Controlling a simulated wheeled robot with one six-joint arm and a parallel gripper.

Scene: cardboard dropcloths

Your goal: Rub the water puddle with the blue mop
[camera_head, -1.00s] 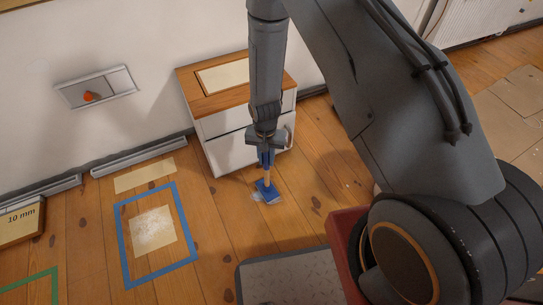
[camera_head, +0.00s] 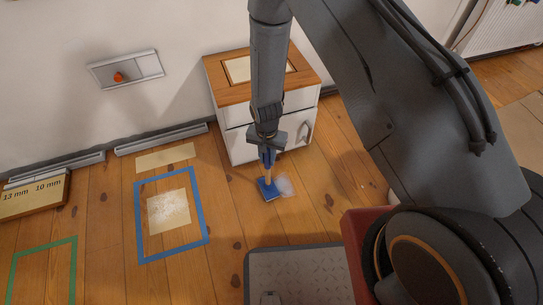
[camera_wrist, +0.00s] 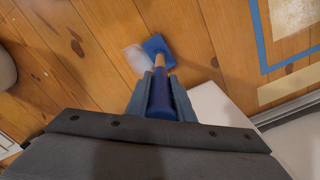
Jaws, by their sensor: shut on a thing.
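My gripper (camera_head: 267,152) points down and is shut on the handle of the blue mop (camera_head: 268,190). The mop's blue head is low at the wooden floor, with a short pale shaft above it. The water puddle (camera_head: 284,186) is a pale whitish patch just right of the mop head in the head view. In the wrist view, my gripper (camera_wrist: 160,84) holds the blue handle, and the mop head (camera_wrist: 158,50) borders the puddle (camera_wrist: 137,58). Part of the puddle may be hidden under the head.
A white cabinet (camera_head: 237,132) with a wooden top stands close behind my gripper. A blue tape frame (camera_head: 141,222) surrounds a sheet with white powder (camera_head: 168,210) to the left. A grey textured plate (camera_head: 300,272) lies in front. Bare floor lies right of the puddle.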

